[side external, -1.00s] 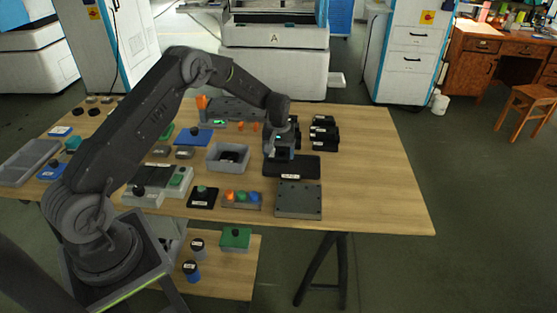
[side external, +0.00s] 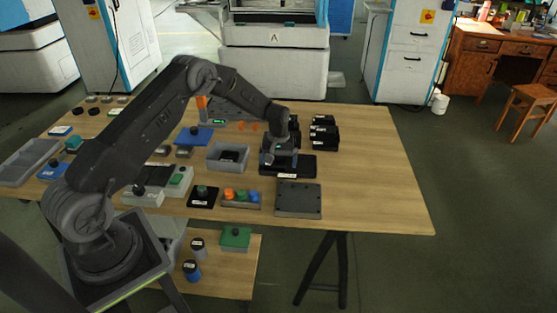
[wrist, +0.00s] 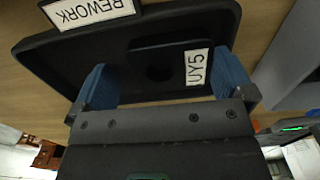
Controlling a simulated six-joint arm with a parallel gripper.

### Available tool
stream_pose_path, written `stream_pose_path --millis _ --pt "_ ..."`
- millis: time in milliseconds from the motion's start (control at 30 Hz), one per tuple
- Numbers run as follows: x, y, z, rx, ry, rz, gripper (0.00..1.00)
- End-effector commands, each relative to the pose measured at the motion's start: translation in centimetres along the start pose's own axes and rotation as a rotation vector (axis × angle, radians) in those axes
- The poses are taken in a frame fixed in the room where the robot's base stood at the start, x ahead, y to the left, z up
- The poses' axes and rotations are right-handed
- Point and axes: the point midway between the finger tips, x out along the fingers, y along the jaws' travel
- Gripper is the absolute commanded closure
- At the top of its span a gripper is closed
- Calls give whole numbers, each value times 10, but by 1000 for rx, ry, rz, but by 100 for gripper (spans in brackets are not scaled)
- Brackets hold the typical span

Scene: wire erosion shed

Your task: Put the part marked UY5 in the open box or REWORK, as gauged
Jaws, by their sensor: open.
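The part marked UY5 (wrist: 174,67) is a dark block with a round dark feature and a white label in the wrist view. It lies on the black REWORK tray (wrist: 45,62), whose label shows at the top left. In the side view the tray (side external: 305,163) lies right of the grey box, with my gripper (side external: 282,160) low over it and hiding the part there. My gripper's blue fingertips (wrist: 166,84) are open, one on each side of the part's near end. Whether they touch it I cannot tell.
A grey open-topped box (side external: 228,158) with dark contents stands left of the tray. Several black labelled pieces (side external: 323,132) stand to its right and behind. A dark flat plate (side external: 298,199) lies in front. A device with a green display (side external: 218,121) stands behind. The table's right side is clear.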

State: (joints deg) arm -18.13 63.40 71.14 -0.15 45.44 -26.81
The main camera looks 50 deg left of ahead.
Motion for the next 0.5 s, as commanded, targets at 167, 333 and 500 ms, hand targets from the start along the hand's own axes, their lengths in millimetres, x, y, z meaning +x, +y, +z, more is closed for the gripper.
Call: stream_pose_path --millis 167,333,500 --pt "-2 0 0 0 1 0 0" --pt "-21 0 -1 0 4 2 0" --pt "-57 0 -1 0 3 2 0"
